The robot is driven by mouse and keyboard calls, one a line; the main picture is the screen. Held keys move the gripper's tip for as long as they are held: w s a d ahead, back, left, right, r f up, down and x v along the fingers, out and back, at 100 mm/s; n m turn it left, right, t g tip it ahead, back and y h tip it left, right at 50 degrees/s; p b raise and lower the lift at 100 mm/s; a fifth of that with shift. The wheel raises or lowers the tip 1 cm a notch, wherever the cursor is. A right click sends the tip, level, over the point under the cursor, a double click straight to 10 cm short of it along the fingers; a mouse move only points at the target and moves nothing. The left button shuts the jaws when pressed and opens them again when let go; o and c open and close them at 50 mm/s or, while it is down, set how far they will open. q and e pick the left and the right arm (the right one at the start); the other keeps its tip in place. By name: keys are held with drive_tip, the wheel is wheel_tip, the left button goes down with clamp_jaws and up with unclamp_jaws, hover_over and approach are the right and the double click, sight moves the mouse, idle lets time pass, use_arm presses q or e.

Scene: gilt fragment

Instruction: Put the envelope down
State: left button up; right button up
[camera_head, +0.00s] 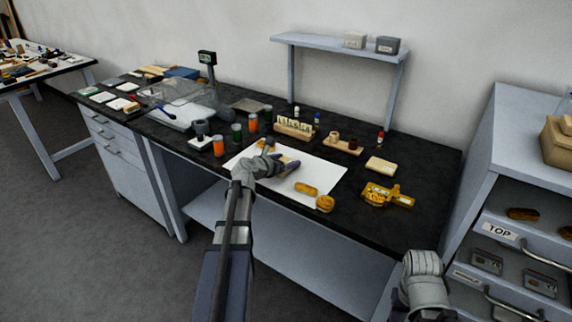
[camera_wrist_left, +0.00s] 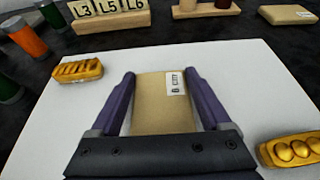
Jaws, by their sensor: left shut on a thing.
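The tan envelope (camera_wrist_left: 160,105) with a small white label is between the two purple fingers of my left gripper (camera_wrist_left: 164,95) in the left wrist view. The left gripper is shut on it. In the head view my left gripper (camera_head: 284,165) is over the white sheet (camera_head: 318,167) on the black bench, and the envelope is mostly hidden by the hand. I cannot tell whether the envelope touches the sheet. My right gripper (camera_head: 422,272) is at the lower right, in front of the bench, and its fingers do not show clearly.
Ornate gold pieces (camera_head: 306,188) (camera_wrist_left: 78,70) lie on the sheet on both sides of the envelope. A rack of lettered tiles (camera_head: 293,128) and orange and green jars (camera_head: 219,147) stand behind.

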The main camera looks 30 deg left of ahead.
use_arm(q)
drive_tip(key=o, duration=1.2)
drive_tip(key=shift+c, duration=0.2)
drive_tip(key=shift+s+r, duration=0.15)
drive_tip(key=shift+r, duration=0.1)
drive_tip(key=p+v, duration=0.4)
drive_tip(key=v, duration=0.7)
drive_tip(key=shift+s+p, duration=0.3)
drive_tip(key=shift+s, duration=0.05)
